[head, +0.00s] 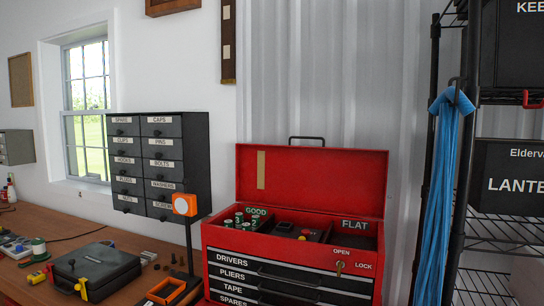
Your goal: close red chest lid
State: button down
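The red chest (222,243) stands at the lower middle of the head view, next to the workbench. Its red lid (325,180) is raised and stands upright at the back, with a tan strip on its inner face and a dark handle (307,139) above its top edge. Labelled dark drawers are on the front, and a key (340,268) sits by the OPEN and LOCK marks. My gripper is not in view.
A wooden workbench (45,215) at left carries a dark case (95,270), small tools and an orange tray (165,290). At right is a wire shelf with dark boxes (512,170) and a hanging blue cloth (447,190).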

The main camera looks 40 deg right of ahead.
aim_at(348, 182)
jog(key=u, duration=0.55)
jog(key=i, duration=0.3)
jog(key=z, duration=1.35)
